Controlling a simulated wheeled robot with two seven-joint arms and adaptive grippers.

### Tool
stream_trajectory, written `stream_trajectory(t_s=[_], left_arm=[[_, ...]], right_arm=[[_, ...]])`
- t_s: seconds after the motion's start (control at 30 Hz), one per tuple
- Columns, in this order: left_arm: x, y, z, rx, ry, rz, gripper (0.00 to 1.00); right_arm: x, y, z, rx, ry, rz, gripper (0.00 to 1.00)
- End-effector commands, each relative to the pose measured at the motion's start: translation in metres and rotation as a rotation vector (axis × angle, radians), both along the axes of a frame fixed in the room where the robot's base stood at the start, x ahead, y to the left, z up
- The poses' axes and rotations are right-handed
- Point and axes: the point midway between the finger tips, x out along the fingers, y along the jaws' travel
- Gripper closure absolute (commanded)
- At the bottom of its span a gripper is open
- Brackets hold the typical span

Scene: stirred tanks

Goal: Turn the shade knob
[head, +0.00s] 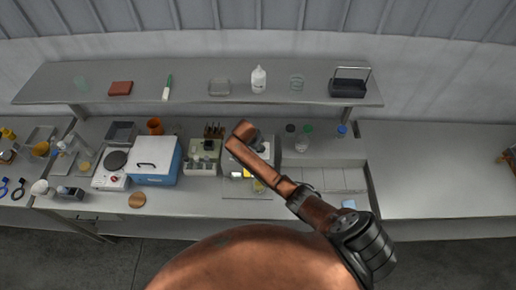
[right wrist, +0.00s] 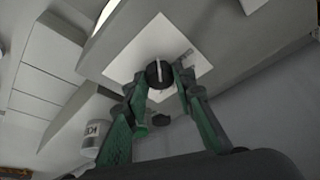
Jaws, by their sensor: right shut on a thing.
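In the right wrist view, the shade knob (right wrist: 152,75) is a dark round knob with a pale line across its face. It sits on a white square plate (right wrist: 195,55) on a grey housing. My right gripper (right wrist: 160,82) has its two green fingers closed on either side of this knob. In the head view, my copper-coloured right arm reaches in from the lower right to the bench equipment and covers part of it. The knob and the right fingertips cannot be made out there. My left gripper is in neither view.
A blue and white box (head: 155,160) and a hotplate (head: 112,167) stand left of my arm on the grey bench. Capped bottles (head: 302,138) stand right of it. A raised shelf (head: 205,93) runs behind.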

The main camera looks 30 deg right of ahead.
Motion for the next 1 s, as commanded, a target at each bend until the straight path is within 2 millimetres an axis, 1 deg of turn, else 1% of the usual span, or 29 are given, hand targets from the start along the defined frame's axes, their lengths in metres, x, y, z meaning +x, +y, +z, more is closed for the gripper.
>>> stream_trajectory(t_s=[0.37, 0.4, 0.6, 0.67, 0.9, 1.0], left_arm=[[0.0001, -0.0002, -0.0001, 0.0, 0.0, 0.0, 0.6], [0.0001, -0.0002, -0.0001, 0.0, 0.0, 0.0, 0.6], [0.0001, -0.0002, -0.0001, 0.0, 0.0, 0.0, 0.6], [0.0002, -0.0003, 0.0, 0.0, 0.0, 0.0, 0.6], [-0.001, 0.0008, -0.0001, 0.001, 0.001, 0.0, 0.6], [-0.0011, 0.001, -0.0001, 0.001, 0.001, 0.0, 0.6]], right_arm=[[-0.0001, -0.0008, -0.0002, 0.0, 0.0, -0.004, 1.0], [-0.0001, -0.0008, -0.0002, 0.0, 0.0, -0.004, 0.75], [-0.0001, -0.0005, -0.0002, 0.0, 0.001, -0.004, 0.61], [0.0001, -0.0003, -0.0002, 0.0, 0.001, -0.004, 0.58], [0.0003, 0.0004, 0.0005, 0.0, 0.0, -0.003, 0.58], [-0.0002, 0.0026, 0.0052, 0.001, -0.001, -0.001, 0.58]])
